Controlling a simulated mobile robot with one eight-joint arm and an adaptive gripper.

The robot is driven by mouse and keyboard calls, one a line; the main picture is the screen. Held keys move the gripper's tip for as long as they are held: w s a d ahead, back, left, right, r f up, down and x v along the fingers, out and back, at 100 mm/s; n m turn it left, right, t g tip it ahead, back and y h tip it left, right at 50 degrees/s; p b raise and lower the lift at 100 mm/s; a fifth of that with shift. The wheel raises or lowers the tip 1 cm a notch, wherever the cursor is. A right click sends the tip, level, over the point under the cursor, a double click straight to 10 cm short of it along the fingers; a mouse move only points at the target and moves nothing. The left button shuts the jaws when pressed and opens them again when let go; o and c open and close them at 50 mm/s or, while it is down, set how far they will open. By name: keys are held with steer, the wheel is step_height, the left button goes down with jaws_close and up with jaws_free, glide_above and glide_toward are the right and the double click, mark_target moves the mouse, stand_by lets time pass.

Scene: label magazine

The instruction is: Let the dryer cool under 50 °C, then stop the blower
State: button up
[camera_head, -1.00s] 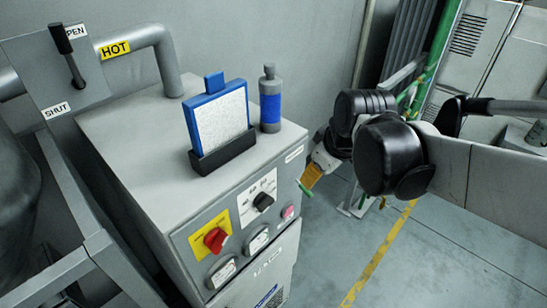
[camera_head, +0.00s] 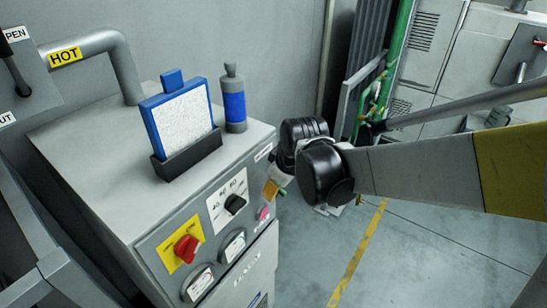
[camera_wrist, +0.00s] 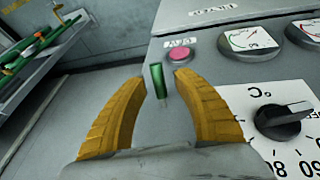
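The dryer (camera_head: 110,160) is a grey cabinet with its control panel on the front. The panel has a red rotary switch (camera_head: 186,249) on a yellow plate, a black °C knob (camera_head: 235,204) on a white dial, a pink button (camera_head: 263,213) and two round gauges (camera_head: 233,247). The gauge readings are too small to tell. My gripper (camera_head: 271,190) is at the panel's right end, close to the button. In the wrist view my gripper (camera_wrist: 161,77) has its yellow fingers apart. A green lever-like piece (camera_wrist: 158,80) shows between the fingertips; contact cannot be told.
A blue-framed filter panel (camera_head: 180,117) in a black holder and a blue-banded bottle (camera_head: 234,104) stand on the dryer. A pipe marked HOT (camera_head: 112,45) runs behind. Green pipes (camera_head: 392,60) and grey cabinets (camera_head: 425,50) stand beyond. The floor on the right is clear.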

steer(key=shift+c, duration=0.4)
jaws_close()
steer(key=shift+f+t+y+b, duration=0.3)
steer(key=shift+y+b, duration=0.15)
steer(key=shift+y, duration=0.05)
steer(key=shift+a+t+y, duration=0.1)
steer(key=shift+t+y, duration=0.2)
steer(key=shift+w, duration=0.1)
steer(key=shift+o, duration=0.4)
jaws_free()
steer(key=shift+r, duration=0.15)
